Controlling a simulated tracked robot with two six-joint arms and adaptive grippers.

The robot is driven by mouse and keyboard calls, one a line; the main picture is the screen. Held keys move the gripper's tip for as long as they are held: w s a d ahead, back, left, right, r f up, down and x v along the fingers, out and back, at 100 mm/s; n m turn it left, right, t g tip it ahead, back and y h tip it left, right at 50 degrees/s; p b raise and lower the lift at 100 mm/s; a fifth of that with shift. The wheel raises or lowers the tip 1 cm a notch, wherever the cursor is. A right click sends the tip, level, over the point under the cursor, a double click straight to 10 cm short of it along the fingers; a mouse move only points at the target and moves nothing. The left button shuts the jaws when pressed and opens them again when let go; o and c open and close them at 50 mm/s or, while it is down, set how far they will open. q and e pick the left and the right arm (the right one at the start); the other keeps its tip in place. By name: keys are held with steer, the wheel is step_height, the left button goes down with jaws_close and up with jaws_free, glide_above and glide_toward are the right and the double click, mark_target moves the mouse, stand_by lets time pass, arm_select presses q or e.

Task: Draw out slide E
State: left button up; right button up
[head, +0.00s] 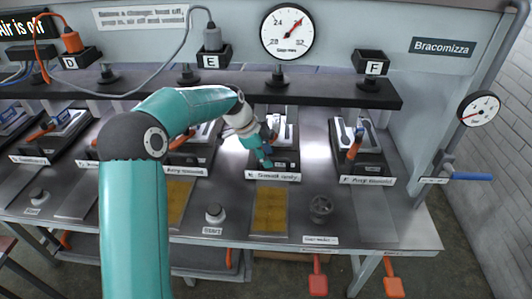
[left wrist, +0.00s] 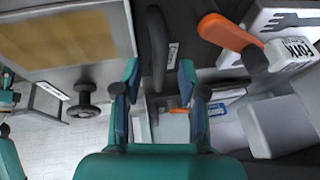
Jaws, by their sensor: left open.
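Slide E (head: 289,173), a dark tray with a white name card on its front edge, sits on the bench in the row of slides, right of centre. My left gripper (head: 264,152) is over its left side in the head view and hides part of it. In the left wrist view the two fingers (left wrist: 160,98) are apart. A dark upright bar (left wrist: 157,45) shows between and beyond the fingertips; I cannot tell whether they touch it. An orange lever (left wrist: 232,38) with a white block marked FORK stands to its right. My right gripper is not in view.
A yellow panel (head: 270,212) lies on the bench in front of slide E. A round start knob (head: 214,213) and a dark round fitting (head: 321,208) flank it. Slide F (head: 357,150) stands to the right.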

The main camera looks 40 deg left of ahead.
arm_select(q)
steer(key=shift+f, duration=0.15)
jaws_close()
